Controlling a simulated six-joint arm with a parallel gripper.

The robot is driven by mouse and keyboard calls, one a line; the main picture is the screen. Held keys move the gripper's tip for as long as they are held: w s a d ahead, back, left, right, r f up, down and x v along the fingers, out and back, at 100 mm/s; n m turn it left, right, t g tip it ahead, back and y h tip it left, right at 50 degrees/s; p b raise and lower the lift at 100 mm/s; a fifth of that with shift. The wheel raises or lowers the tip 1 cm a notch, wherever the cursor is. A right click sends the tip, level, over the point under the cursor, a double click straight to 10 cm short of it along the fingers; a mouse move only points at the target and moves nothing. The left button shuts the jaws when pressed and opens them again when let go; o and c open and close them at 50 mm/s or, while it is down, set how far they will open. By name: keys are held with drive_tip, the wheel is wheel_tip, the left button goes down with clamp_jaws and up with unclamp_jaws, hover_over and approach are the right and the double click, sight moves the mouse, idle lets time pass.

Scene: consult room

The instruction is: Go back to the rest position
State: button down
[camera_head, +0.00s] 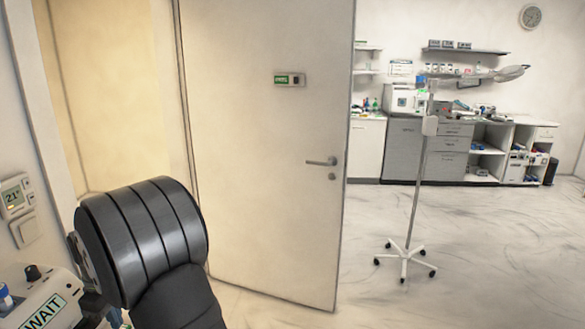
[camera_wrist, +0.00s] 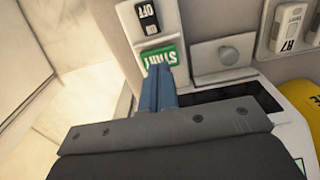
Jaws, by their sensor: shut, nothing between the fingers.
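My gripper (camera_wrist: 160,72) shows in the wrist view with its blue fingers shut together and nothing between them. In the head view my dark arm fills the lower left and the gripper's fingers are hidden. A pale device with a WAIT label (camera_head: 45,311) stands at the lower left there, partly cut off by the frame.
A black OFF switch (camera_wrist: 148,18), a grey knob (camera_wrist: 228,54) and a yellow object (camera_wrist: 302,104) surround the gripper. A cream door (camera_head: 262,150) is behind my arm. A wheeled stand (camera_head: 416,185) is on the right, with open floor around it.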

wheel_tip(320, 180, down, 2)
drive_tip(key=shift+f, duration=0.1)
drive_tip(key=shift+r, duration=0.2)
wheel_tip(320, 180, up, 17)
wheel_tip(320, 180, down, 8)
drive_tip(key=shift+f, duration=0.2)
idle(1.4)
drive_tip(key=shift+d, duration=0.15)
idle(0.4)
